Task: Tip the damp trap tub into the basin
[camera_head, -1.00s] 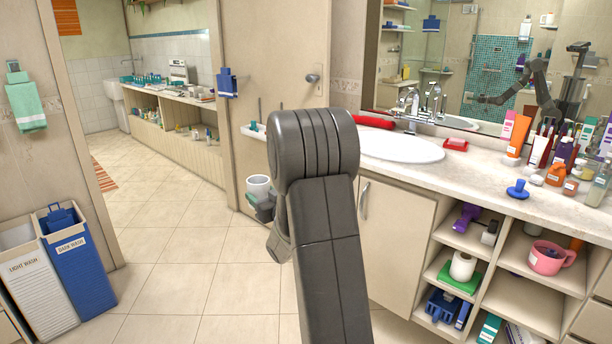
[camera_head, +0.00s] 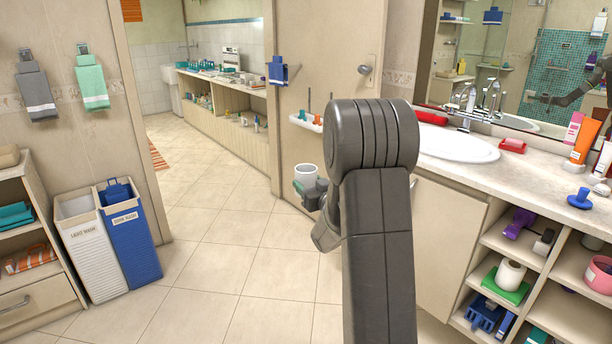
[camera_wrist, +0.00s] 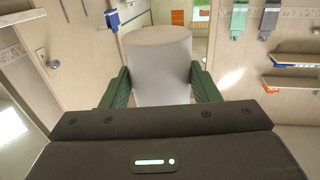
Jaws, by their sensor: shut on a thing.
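My gripper (camera_wrist: 160,92) is shut on the damp trap tub, a pale grey-white round tub (camera_wrist: 158,60). Its green fingers press on both sides of the tub in the wrist view. In the head view the tub (camera_head: 306,174) shows as a small white cup, upright, with its open top visible and a dark inside. My gripper (camera_head: 308,190) holds it left of my arm, above the floor and in front of the door. The basin (camera_head: 455,145) is a white oval sink in the counter to the right, apart from the tub. My arm hides part of the gripper.
A chrome tap (camera_head: 470,105) stands behind the basin, with a red roll (camera_head: 431,117) and red soap dish (camera_head: 512,145) beside it. A blue plunger-like item (camera_head: 580,199) and bottles stand on the right counter. Laundry bins (camera_head: 130,235) stand left. The middle floor is clear.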

